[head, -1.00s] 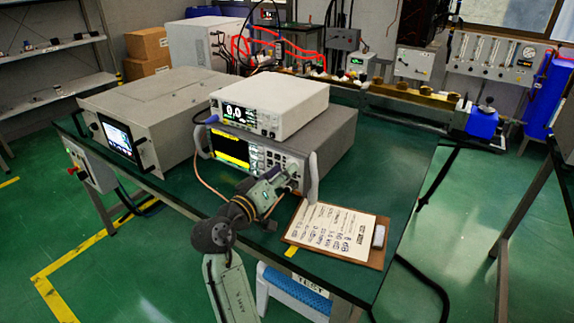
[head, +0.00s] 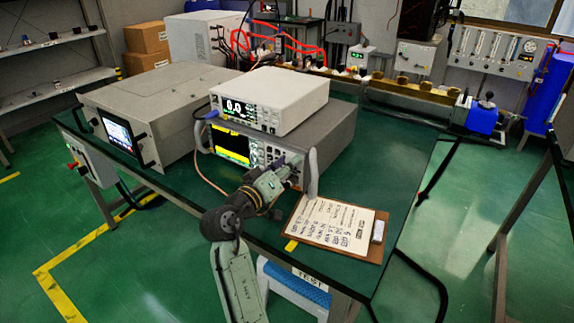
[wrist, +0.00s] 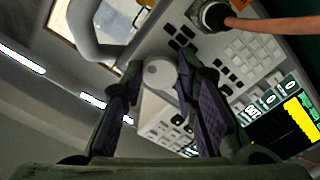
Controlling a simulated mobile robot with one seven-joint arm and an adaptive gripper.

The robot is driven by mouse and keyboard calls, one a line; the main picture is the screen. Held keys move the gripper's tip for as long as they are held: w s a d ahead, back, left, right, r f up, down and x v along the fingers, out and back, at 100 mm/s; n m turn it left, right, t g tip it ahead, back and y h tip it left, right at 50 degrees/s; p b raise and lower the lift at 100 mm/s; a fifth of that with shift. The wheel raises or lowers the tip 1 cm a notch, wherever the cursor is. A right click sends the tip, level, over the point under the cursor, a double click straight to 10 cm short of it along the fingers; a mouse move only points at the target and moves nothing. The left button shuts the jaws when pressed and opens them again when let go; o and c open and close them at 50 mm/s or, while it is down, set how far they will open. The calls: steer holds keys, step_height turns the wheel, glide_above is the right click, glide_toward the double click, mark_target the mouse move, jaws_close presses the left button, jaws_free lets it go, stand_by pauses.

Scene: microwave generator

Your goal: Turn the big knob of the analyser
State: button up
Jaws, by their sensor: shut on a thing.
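The analyser (head: 335,138) is the grey instrument with a yellow and black screen on the green table, under a white instrument. In the wrist view its front panel (wrist: 225,75) appears turned, with keys and the screen at right. The big knob (wrist: 158,76) is pale grey and round. My gripper (wrist: 160,70) has one finger on each side of the knob and is closed on it. In the head view my gripper (head: 289,166) is at the right part of the analyser's front, and the arm hides the knob there.
The analyser's right handle (head: 312,175) stands close beside my gripper; a handle (wrist: 88,35) also shows in the wrist view. A cable plug (wrist: 212,16) sits on the panel. A clipboard (head: 330,228) lies on the table at right. A wide grey instrument (head: 165,105) stands at left.

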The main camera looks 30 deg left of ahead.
steer(key=shift+f+b, duration=0.1)
steer(key=shift+b, duration=0.4)
jaws_close()
steer(key=shift+f+m+b, duration=0.15)
steer(key=shift+m+b, duration=0.55)
steer(key=shift+b, duration=0.25)
steer(key=m+b, duration=0.2)
steer(key=b, duration=0.1)
steer(key=m+b, duration=0.3)
steer(key=b, duration=0.1)
steer(key=shift+r+m+b, duration=0.2)
steer(key=shift+m+b, duration=0.5)
steer(key=shift+r, duration=0.1)
steer(key=o, duration=0.8)
jaws_free()
